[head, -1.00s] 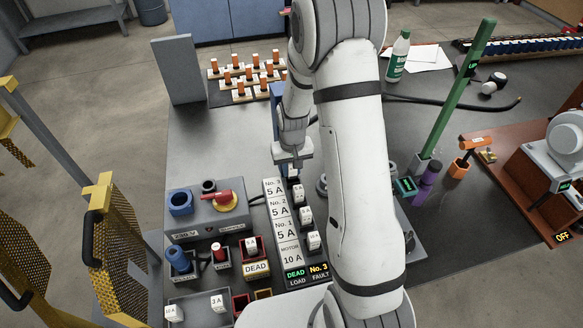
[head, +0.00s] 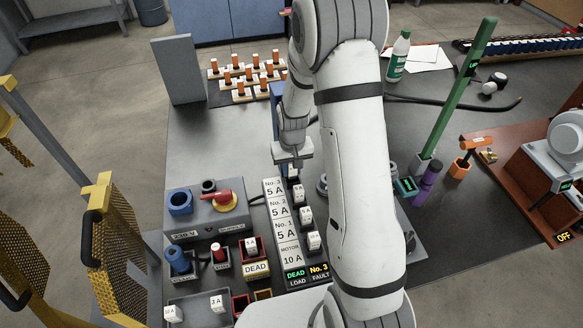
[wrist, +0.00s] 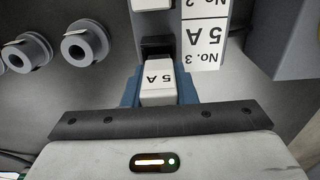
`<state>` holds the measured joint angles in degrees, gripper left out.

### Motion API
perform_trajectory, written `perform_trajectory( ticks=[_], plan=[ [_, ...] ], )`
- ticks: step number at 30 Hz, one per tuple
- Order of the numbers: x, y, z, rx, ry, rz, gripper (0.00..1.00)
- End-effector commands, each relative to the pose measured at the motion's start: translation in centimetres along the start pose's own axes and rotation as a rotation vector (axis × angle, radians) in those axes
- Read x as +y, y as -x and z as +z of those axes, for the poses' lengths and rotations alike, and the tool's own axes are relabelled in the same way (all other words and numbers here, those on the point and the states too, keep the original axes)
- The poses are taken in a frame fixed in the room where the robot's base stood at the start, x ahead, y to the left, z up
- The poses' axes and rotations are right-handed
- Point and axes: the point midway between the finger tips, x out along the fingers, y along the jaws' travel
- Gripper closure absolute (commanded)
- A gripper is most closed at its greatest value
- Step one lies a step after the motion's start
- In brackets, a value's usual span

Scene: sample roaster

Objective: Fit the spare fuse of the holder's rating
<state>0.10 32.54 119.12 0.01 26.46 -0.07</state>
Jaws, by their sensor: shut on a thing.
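My gripper (head: 292,162) is at the far end of the fuse board, at the No. 3 position. In the wrist view its blue jaws (wrist: 160,88) are shut on a white fuse (wrist: 158,92) marked 5 A. The fuse is at the black No. 3 holder (wrist: 157,47), beside the label No. 3, 5 A (wrist: 203,45). I cannot tell how deep it sits. Other white fuses (head: 306,216) stand in the nearer positions. The board's display (head: 307,274) reads DEAD for load and No. 3 for fault. Spares marked 10 A (head: 173,313) and 3 A (head: 217,303) are in the tray (head: 190,298).
A grey supply box (head: 208,215) with a red switch handle (head: 211,196) stands left of the board. A box labelled DEAD (head: 256,268) is nearer. Grey round sockets (wrist: 84,43) lie beside the holder. A green post (head: 456,92) stands at the right.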

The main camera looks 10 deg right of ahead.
Motion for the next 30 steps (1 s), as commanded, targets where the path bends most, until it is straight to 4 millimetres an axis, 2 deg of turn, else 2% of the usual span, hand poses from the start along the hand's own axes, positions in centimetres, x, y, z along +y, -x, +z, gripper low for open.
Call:
perform_trajectory(
  ticks=[20,30],
  plan=[
    [0.0,-1.7,0.1,0.0,0.0,0.0,1.0],
    [0.0,-0.5,0.0,0.001,0.0,0.0,1.0]
  ],
)
